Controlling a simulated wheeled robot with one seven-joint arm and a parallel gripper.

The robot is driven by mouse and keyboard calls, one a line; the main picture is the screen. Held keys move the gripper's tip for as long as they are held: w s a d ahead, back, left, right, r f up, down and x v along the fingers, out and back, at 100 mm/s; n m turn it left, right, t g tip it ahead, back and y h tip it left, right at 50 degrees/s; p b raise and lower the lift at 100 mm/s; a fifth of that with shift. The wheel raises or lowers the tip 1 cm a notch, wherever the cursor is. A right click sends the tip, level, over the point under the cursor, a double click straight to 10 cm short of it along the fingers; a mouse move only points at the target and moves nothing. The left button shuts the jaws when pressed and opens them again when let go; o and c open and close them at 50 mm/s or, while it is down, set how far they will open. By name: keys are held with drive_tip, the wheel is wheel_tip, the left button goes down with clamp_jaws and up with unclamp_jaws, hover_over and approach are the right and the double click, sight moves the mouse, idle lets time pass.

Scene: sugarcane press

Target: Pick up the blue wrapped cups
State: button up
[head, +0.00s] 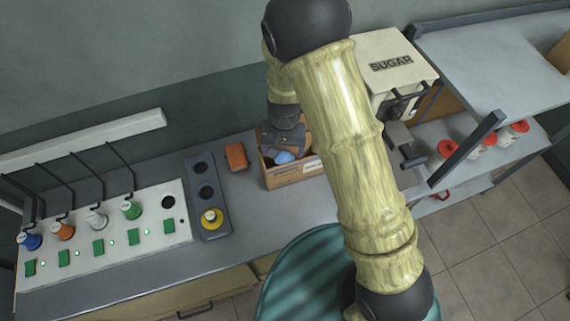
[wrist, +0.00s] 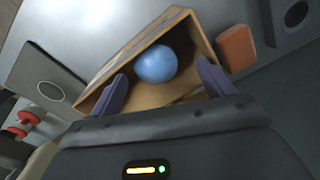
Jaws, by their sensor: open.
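The blue wrapped cups show as one round blue end (wrist: 157,64) inside an open cardboard box (wrist: 186,30) in the wrist view. In the head view the blue end (head: 284,157) peeks out below my gripper, in the box (head: 293,179) on the counter. My gripper (wrist: 165,84) is open and empty, with one finger on each side of the blue end in the picture. In the head view my gripper (head: 285,146) is over the box, partly overlapping it. How deep the fingers reach is unclear, and the cups' lower part is hidden.
An orange-brown block (head: 236,156) lies left of the box. A dark holder (head: 208,190) with a yellow item (head: 212,218) and a panel (head: 108,225) of coloured knobs stand further left. A sugar machine (head: 392,68) and shelves with red-and-white items (head: 441,153) are at right.

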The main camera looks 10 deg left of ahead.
sight(285, 154)
drive_tip(key=shift+f, duration=0.75)
drive_tip(key=shift+s+d+f+p, duration=0.1)
drive_tip(key=shift+d+f+p, duration=0.05)
drive_tip(key=shift+f+p, duration=0.3)
drive_tip(key=f, duration=0.2)
drive_tip(key=f+p, duration=0.1)
drive_tip(key=shift+w+d+f, duration=0.1)
drive_tip(key=shift+w+f, duration=0.1)
drive_tip(key=shift+w, duration=0.05)
drive_tip(key=shift+s+f, duration=0.1)
drive_tip(key=shift+f, duration=0.35)
drive_tip(key=c, duration=1.1)
